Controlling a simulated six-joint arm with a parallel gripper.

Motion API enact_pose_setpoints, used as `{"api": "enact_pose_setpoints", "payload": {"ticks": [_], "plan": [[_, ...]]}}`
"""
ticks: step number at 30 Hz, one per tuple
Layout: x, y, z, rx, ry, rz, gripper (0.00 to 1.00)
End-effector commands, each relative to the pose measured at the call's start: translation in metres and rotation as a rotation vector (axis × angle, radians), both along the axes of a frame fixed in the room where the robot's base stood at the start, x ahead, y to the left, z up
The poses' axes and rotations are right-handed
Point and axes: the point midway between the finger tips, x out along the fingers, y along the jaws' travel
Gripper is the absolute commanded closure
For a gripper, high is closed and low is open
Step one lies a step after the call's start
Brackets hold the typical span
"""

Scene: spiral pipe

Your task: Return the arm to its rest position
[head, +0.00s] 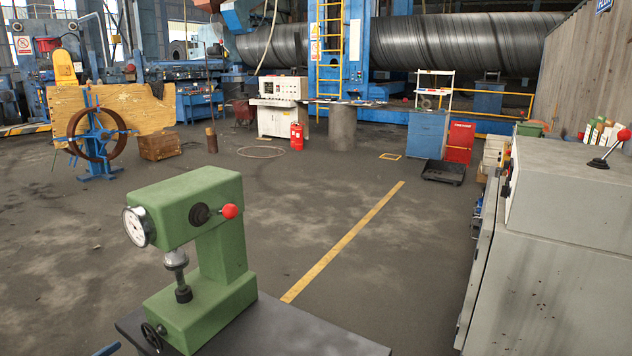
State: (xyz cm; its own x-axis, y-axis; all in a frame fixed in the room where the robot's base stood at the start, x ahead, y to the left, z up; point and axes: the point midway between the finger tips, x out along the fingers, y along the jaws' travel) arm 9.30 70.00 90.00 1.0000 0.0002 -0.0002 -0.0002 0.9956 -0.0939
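Neither my arm nor my gripper shows in the head view, apart from a small blue piece at the bottom left edge that I cannot identify. Whether the gripper is open or shut, and whether it holds anything, is hidden. The nearest thing is a green press-like tester (212,250) with a round white dial and a red-knobbed lever. It stands upright on a dark table (290,335) at the bottom.
A grey cabinet (570,250) with a red-knobbed lever fills the right side. Open floor with a yellow line (345,240) lies between it and the tester. Farther back are a red canister (297,136), a white control console (277,108) and a large spiral pipe (460,43).

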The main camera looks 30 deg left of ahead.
Motion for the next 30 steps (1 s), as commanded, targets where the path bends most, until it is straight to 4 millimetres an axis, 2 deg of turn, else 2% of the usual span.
{"api": "enact_pose_setpoints", "payload": {"ticks": [1,17,18,30], "plan": [[-0.012,0.001,0.0,0.001,0.0,0.003,0.0],[-0.118,0.0,0.0,0.003,0.0,0.002,0.0],[-0.113,0.0,0.001,0.038,0.0,-0.002,0.0],[-0.105,-0.002,0.004,0.351,0.0,0.0,0.0]]}}
